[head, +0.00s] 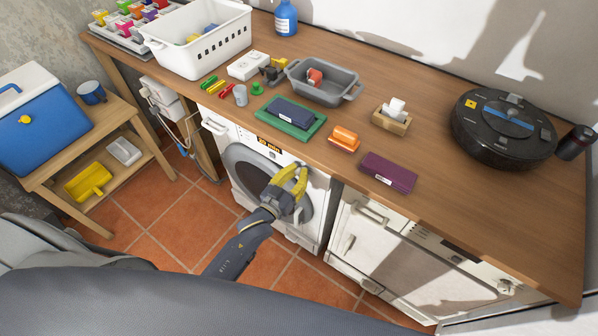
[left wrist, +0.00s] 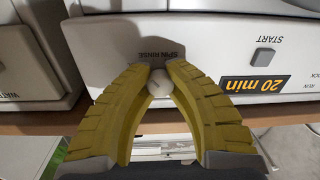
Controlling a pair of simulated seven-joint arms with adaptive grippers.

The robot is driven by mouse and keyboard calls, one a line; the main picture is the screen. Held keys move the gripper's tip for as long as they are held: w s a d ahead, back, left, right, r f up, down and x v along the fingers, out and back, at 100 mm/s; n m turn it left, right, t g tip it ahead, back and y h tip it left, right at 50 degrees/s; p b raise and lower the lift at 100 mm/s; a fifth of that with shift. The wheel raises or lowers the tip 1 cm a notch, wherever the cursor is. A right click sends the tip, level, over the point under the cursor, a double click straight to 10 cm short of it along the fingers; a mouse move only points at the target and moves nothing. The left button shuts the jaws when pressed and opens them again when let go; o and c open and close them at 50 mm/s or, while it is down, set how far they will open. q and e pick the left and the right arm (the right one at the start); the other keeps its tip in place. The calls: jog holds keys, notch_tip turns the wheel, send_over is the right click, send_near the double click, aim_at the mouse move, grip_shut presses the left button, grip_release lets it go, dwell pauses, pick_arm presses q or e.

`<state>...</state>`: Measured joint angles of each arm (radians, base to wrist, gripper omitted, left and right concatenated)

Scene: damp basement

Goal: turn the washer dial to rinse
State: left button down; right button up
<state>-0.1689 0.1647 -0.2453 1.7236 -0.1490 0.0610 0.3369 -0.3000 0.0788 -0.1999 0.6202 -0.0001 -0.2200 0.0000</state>
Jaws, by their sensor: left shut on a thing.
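The white washer (head: 222,132) stands under the wooden counter, with a round dark door and a lit "20 min" display. My left gripper (head: 302,172) is at the upper right of its front panel. In the left wrist view, the yellow fingers of my left gripper (left wrist: 160,82) are shut on the small white washer dial (left wrist: 160,88), which sits between their tips. The lettering "SPIN RINSE" shows upside down just above the dial. The fingers cover part of the dial, and its pointer cannot be made out. In the head view the gripper hides the dial. My right gripper is not in view.
The washer's START button (left wrist: 264,56) and the "20 min" display (left wrist: 256,84) are right of the fingers in the wrist view. The counter (head: 440,170) overhangs the washer and carries several items, including a robot vacuum (head: 505,128). A second white appliance (head: 395,255) stands right of the washer.

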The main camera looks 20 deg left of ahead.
pick_arm(q)
jog(key=shift+r+m, duration=0.1)
jog(key=shift+m, duration=1.9)
jog(key=c, duration=1.1)
grip_release()
jog(key=shift+c, duration=0.2)
jog(key=shift+s, duration=0.1)
jog(key=v, duration=1.2)
